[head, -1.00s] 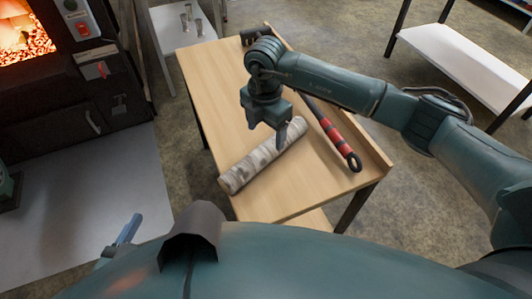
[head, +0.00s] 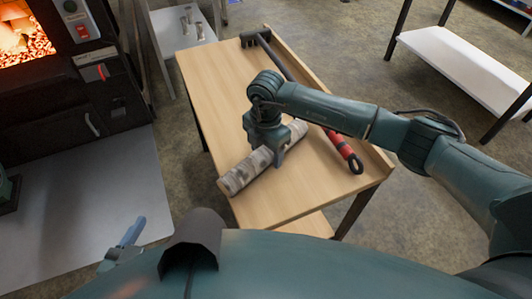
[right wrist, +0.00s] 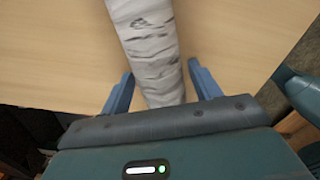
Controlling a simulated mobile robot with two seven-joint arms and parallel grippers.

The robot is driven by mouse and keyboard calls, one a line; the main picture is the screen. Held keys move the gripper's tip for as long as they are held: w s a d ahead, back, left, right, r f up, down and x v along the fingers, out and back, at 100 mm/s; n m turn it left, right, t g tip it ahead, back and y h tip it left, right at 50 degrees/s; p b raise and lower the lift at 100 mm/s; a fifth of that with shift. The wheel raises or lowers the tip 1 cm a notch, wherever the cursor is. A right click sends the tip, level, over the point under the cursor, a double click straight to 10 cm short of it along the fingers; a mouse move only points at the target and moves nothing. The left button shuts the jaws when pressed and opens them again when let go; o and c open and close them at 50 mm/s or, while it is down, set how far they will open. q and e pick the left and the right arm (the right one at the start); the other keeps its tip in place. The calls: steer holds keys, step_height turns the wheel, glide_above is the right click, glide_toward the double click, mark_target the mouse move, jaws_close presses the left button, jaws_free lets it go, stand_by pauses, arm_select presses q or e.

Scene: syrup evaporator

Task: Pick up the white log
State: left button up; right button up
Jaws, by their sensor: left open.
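The white log (head: 243,174), a pale birch-like piece with dark marks, lies diagonally on the wooden table (head: 215,80). My right gripper (head: 278,157) is down over the log's middle, and the arm hides part of it. In the right wrist view, the log (right wrist: 148,45) runs between the two blue fingers of my right gripper (right wrist: 160,88), with a gap showing on both sides, so the jaws are open around it. My left gripper (head: 131,232) shows at the lower left, away from the table, open and partly hidden by my body.
A long tool with a red-banded handle (head: 343,148) lies along the table's right side, close to my right arm. A stove with a glowing fire (head: 25,40) stands at the left. A small white stand (head: 170,35) holds metal cups behind the table. A white shelf (head: 465,65) is at the right.

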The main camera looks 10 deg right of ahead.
steer(key=c, duration=1)
steer(key=shift+r, duration=0.1)
